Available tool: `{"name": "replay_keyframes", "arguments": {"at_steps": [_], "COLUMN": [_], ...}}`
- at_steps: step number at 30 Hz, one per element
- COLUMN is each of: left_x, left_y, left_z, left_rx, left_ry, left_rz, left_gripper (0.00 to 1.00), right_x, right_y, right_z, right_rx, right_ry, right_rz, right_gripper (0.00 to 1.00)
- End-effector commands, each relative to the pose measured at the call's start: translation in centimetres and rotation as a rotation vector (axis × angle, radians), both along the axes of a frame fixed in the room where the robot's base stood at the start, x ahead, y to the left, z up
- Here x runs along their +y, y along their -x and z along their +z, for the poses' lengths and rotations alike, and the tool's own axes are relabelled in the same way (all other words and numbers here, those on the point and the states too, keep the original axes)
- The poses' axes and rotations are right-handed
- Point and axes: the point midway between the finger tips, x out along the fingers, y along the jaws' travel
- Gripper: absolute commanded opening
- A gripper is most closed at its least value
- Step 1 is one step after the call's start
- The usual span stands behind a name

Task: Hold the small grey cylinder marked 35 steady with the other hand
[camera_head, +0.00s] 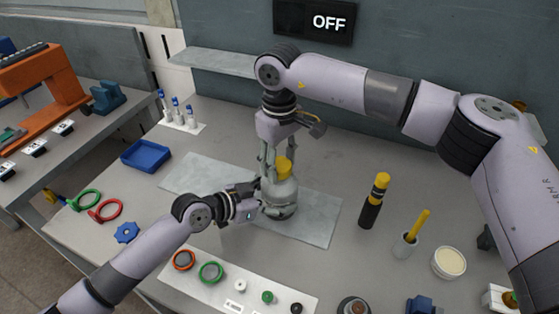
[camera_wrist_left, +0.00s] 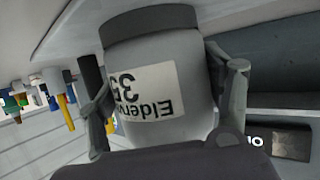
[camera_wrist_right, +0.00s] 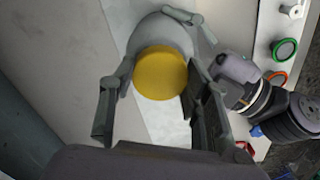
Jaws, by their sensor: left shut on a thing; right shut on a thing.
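The small grey cylinder (camera_head: 280,198) stands upright on a pale grey mat (camera_head: 322,212). Its white label with 35 shows upside down in the left wrist view (camera_wrist_left: 150,90). A yellow cap (camera_head: 285,165) tops it. My left gripper (camera_head: 262,203) is shut on the cylinder's body from the left, one finger on each side of the label. My right gripper (camera_head: 268,160) points down from above, its fingers around the cap and the cylinder's shoulder. In the right wrist view the yellow cap (camera_wrist_right: 160,72) sits between the fingers; the exact contact is hard to tell.
A black and yellow tool (camera_head: 374,202), a cup with a yellow stick (camera_head: 405,244) and a cream-filled bowl (camera_head: 449,263) stand to the right. A blue tray (camera_head: 146,156) lies left. A white panel with rings and knobs (camera_head: 225,288) is in front. A sign (camera_head: 316,21) reads OFF.

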Motion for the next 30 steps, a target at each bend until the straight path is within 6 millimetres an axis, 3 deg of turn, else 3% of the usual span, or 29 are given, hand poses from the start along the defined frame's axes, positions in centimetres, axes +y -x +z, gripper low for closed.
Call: {"name": "replay_keyframes", "arguments": {"at_steps": [7, 8, 16, 25, 30], "left_x": [0.0, 0.0, 0.0, 0.0, 0.0], "left_y": [0.1, 0.1, 0.1, 0.1, 0.0], "left_z": [0.0, 0.0, 0.0, 0.0, 0.0], "left_rx": [0.001, 0.001, 0.002, 0.002, 0.002], "left_ry": [0.000, 0.000, 0.000, 0.000, 0.000], "left_rz": [-0.002, -0.002, -0.001, -0.001, 0.000], "left_gripper": [0.00, 0.00, 0.00, 0.00, 0.00], "right_x": [-0.1, -0.1, 0.0, 0.0, 0.1], "right_y": [-0.1, -0.1, -0.1, 0.0, -0.1], "right_z": [0.0, 0.0, 0.0, 0.1, 1.4], "right_rx": [-0.004, -0.004, -0.001, -0.001, -0.004], "right_ry": [0.001, 0.001, 0.000, -0.001, -0.002], "right_rz": [-0.002, -0.002, -0.003, -0.002, -0.002], "right_gripper": [0.10, 0.46, 0.64, 0.64, 0.64]}}
